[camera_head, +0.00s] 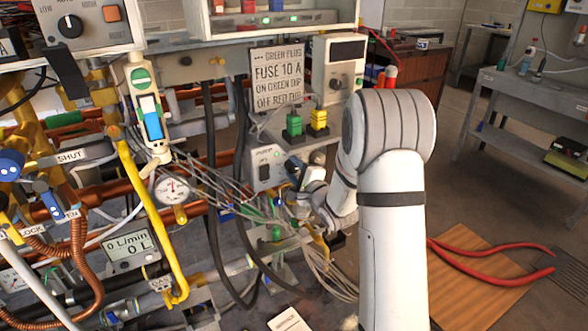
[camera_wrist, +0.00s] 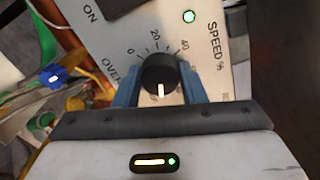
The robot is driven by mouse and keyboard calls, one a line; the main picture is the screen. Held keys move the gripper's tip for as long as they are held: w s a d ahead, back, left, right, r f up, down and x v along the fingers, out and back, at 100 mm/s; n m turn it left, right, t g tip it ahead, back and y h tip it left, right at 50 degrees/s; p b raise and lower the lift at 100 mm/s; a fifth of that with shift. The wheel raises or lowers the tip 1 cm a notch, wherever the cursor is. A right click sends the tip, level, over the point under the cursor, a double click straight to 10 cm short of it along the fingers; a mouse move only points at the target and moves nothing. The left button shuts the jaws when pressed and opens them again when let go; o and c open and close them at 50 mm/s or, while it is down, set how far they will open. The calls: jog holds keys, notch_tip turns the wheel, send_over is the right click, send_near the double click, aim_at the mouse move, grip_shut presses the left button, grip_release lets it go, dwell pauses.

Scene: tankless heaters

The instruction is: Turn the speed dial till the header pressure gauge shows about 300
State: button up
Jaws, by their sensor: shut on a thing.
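The speed dial (camera_wrist: 158,70) is a black round knob on a pale panel marked SPEED %, with 0, 20 and 40 visible on its scale. Its white mark points toward the bottom of the wrist view, on the side facing my gripper. My gripper (camera_wrist: 159,78) has a blue finger on each side of the knob and is shut on it.
A green light (camera_wrist: 189,16) is lit on the dial panel. Green and yellow plugs (camera_head: 319,121) stand just above the control box. Loose grey cables (camera_head: 225,185) and a yellow pipe (camera_head: 150,220) lie to the left.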

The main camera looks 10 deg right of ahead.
jog(key=shift+a+f+m, duration=0.1)
jog(key=shift+m, duration=0.2)
jog(key=o, duration=1)
jog(key=shift+s, duration=0.1)
jog(key=v, duration=0.7)
jog(key=shift+s, duration=0.25)
